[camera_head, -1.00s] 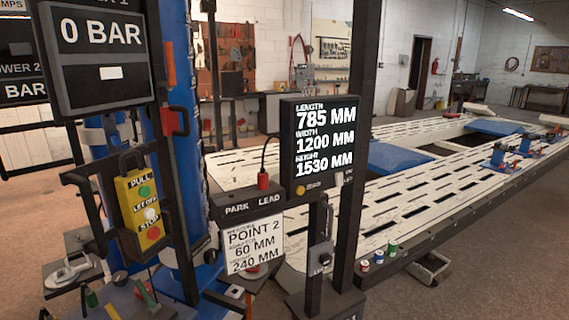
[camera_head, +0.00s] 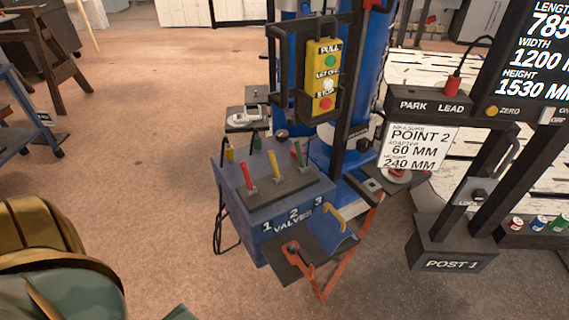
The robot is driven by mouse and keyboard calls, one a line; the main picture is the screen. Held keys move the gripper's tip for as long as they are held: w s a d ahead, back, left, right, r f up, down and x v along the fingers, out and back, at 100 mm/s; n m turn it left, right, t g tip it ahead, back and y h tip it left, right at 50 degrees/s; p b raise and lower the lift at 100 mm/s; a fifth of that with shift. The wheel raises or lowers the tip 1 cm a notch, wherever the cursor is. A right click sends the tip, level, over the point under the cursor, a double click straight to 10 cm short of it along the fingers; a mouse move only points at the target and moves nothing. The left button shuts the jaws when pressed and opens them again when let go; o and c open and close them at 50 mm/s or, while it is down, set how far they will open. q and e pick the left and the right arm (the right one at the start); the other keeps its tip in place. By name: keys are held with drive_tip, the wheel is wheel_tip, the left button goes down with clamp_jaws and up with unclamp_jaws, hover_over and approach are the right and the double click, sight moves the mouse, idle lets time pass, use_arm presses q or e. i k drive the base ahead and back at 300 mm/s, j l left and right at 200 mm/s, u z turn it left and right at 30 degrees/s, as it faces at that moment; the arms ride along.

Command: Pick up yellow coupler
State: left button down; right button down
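A small yellow piece (camera_head: 229,151) stands at the back left of the blue valve box (camera_head: 262,222), partly hidden behind it, with a similar green piece (camera_head: 257,144) beside it. It looks like a coupler, but it is too small to be sure. Another yellow part (camera_head: 334,219), bar-shaped, lies at the box's right on a dark and blue tray. Neither of my grippers is in view.
A yellow pendant (camera_head: 323,78) hangs on a dark frame behind the box. An orange-red bracket (camera_head: 322,285) juts out at the front right. A dark post base (camera_head: 452,246) stands right. Black hoses hang left of the box. The floor (camera_head: 130,165) left of it is clear.

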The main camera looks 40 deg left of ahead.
sight(229, 148)
drive_tip(key=u, duration=1.55)
drive_tip(key=j, duration=0.1)
